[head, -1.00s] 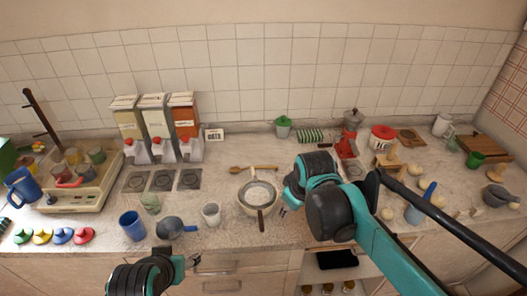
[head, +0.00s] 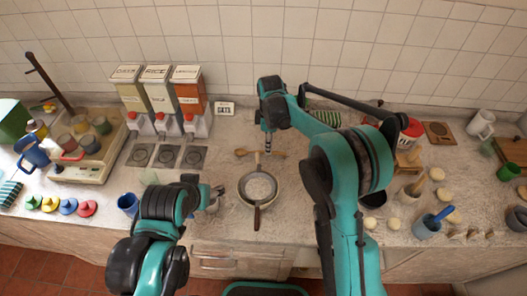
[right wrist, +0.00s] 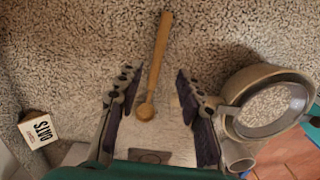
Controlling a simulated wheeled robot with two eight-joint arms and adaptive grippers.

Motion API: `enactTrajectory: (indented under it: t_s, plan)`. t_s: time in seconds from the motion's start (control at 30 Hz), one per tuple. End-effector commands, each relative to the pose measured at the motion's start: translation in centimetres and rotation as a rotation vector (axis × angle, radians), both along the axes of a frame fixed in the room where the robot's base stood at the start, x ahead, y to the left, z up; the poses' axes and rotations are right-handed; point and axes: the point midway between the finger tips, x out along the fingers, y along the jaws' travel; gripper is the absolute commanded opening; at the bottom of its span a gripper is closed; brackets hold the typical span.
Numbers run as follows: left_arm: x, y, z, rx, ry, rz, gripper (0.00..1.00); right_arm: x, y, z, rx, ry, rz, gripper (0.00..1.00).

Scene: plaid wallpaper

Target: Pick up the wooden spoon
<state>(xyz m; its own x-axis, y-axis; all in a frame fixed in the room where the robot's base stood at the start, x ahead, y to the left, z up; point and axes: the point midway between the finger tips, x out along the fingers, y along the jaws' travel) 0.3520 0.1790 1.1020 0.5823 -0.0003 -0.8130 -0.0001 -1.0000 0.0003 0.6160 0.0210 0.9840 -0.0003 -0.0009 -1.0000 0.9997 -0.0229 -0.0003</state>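The wooden spoon (head: 242,152) lies flat on the counter behind the white bowl, its round end to the left in the head view. In the right wrist view the spoon (right wrist: 157,70) runs up the picture, its round end low between the two fingers. My right gripper (head: 268,148) is above the spoon in the head view. In the right wrist view my right gripper (right wrist: 155,115) is open, with dark pads apart on both sides and nothing clasped. My left gripper (head: 217,194) is over the counter's front, left of the bowl; its fingers are too small to judge.
An OATS sign (head: 225,108) and three dispensers (head: 160,95) stand at the back. A blue cup (head: 128,203) is at left.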

Motion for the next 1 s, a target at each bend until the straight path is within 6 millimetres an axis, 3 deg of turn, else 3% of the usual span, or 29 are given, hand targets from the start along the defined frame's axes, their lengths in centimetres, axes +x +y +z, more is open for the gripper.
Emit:
enactTrajectory:
  t_s: [0.33, 0.6, 0.73, 1.0]
  plan:
    - [0.0, 0.0, -1.5, 0.0, 0.0, 0.0, 0.57, 0.4, -0.5, -4.7, 0.0, -0.001, -0.002, 0.37]
    - [0.0, 0.0, -1.4, 0.0, 0.0, 0.0, 0.57, 0.4, -0.5, -5.1, 0.0, -0.001, -0.002, 0.37]
    - [0.0, 0.0, -1.4, 0.0, 0.0, 0.0, 0.57, 0.4, -0.5, -5.1, 0.0, -0.001, -0.003, 0.03]
    - [0.0, 0.0, -1.4, 0.0, 0.0, 0.0, 0.57, 0.4, -0.5, -5.1, 0.0, -0.001, -0.003, 0.0]
